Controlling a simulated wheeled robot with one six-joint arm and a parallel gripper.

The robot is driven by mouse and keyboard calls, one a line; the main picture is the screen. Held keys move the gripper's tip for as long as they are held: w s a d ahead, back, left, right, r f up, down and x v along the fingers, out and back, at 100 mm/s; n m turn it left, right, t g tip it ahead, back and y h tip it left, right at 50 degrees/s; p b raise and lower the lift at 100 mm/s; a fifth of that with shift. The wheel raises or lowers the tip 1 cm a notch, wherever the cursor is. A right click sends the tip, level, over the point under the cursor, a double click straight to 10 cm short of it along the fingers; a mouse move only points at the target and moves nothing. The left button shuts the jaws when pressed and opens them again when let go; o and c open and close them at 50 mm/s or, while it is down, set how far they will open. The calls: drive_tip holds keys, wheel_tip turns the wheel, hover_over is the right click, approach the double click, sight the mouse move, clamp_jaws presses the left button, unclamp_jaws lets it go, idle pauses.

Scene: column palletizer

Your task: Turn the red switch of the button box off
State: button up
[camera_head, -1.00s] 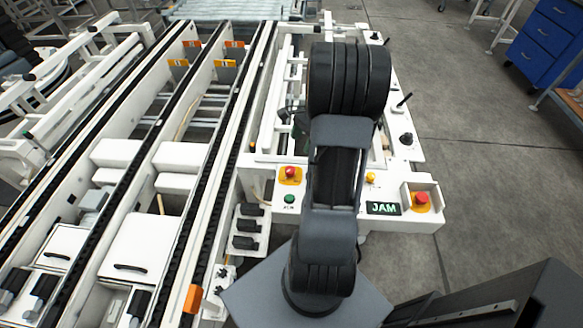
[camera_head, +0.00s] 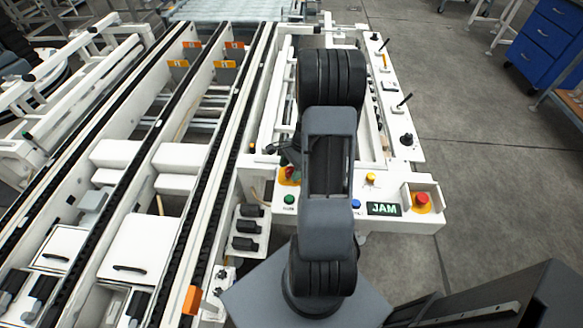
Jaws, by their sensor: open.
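The white button box (camera_head: 330,217) carries the controls along its front. At its left a red knob (camera_head: 290,173) on a yellow base is partly covered by my gripper. A second red knob (camera_head: 422,198) on a yellow base stands in a raised white housing at the right end. I cannot tell which is the switch meant, nor read a switch position. My gripper (camera_head: 284,152) shows as a small dark shape left of my arm, just above and behind the left red knob. It is open; its fingertips are mostly hidden, and contact cannot be told.
A green button (camera_head: 289,199), a blue button (camera_head: 356,204), a yellow button (camera_head: 370,179) and a lit JAM display (camera_head: 384,209) share the panel. Black levers (camera_head: 405,100) stand along the right rail. Conveyor rails fill the left. My arm hides the panel's middle.

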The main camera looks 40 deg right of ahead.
drive_tip(key=shift+c, duration=0.2)
drive_tip(key=c, duration=0.9)
drive_tip(key=n+g, duration=0.1)
drive_tip(key=n, duration=0.3)
drive_tip(key=shift+n+g, duration=0.4)
drive_tip(key=n, duration=0.2)
drive_tip(key=n+g+h, duration=0.1)
drive_tip(key=n, duration=0.1)
drive_tip(key=shift+w+n+g, duration=0.1)
drive_tip(key=shift+n+g, duration=0.2)
drive_tip(key=n, duration=0.2)
drive_tip(key=n+g+h, duration=0.1)
drive_tip(key=n, duration=0.1)
drive_tip(key=shift+a+h, duration=0.1)
drive_tip(key=shift+h, duration=0.2)
drive_tip(key=shift+n+g+h+p, duration=0.3)
drive_tip(key=shift+n+h, duration=0.4)
drive_tip(key=shift+n, duration=1.7)
